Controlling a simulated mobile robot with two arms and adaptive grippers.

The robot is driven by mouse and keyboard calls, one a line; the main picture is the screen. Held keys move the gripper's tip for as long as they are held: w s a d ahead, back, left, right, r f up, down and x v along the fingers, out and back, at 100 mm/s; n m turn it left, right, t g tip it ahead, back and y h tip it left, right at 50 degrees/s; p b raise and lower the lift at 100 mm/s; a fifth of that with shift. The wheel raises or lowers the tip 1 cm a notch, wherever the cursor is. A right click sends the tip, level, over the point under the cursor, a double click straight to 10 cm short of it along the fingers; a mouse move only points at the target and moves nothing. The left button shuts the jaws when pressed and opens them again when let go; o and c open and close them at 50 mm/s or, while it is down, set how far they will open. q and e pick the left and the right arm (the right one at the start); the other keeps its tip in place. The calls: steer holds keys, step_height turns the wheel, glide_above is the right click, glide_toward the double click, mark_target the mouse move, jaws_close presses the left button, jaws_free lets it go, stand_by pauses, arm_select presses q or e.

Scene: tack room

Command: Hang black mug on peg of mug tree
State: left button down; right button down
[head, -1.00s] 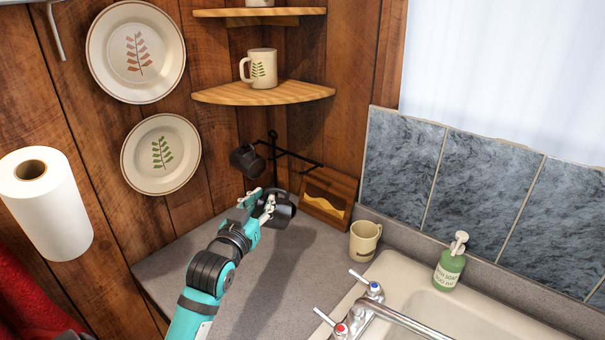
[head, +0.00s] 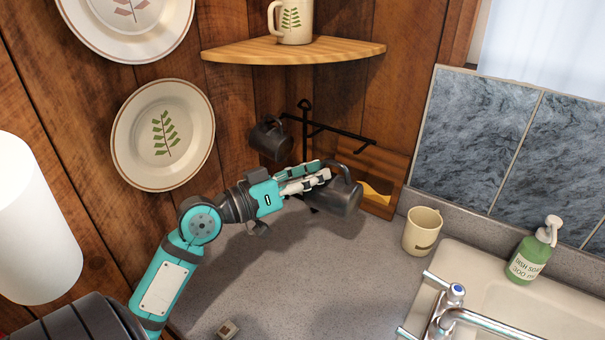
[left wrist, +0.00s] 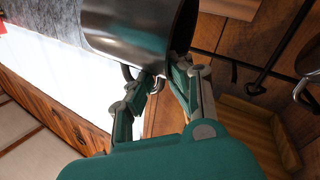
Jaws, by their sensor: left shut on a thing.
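A black mug (head: 337,197) is held in my left gripper (head: 322,176), tilted, in front of the black mug tree (head: 305,122) in the head view. In the left wrist view the black mug (left wrist: 135,25) is close up between the fingers of my left gripper (left wrist: 165,85). Part of the tree shows there as a thin black rod (left wrist: 282,45). Another dark mug (head: 271,139) hangs on the tree's left side. A bare peg (head: 348,138) reaches to the right above the held mug. The tree's lower part is hidden. My right gripper is not in view.
A cream mug (head: 422,232) stands on the grey counter (head: 260,290) beside the sink (head: 490,268), with a green soap bottle (head: 531,252). A corner shelf (head: 300,50) is above.

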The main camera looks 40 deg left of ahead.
arm_select(q)
steer(key=shift+w+d+r, duration=0.25)
steer(key=shift+w+d, duration=0.05)
steer(key=shift+w, duration=0.3)
steer(key=shift+w+a, duration=0.15)
steer(key=shift+w, duration=0.4)
steer(key=shift+w+a+p, duration=0.1)
steer(key=shift+w+p, duration=0.25)
steer(key=shift+w, duration=0.65)
steer(key=w+f, duration=0.1)
steer(key=w, duration=0.5)
steer(key=shift+a, duration=0.15)
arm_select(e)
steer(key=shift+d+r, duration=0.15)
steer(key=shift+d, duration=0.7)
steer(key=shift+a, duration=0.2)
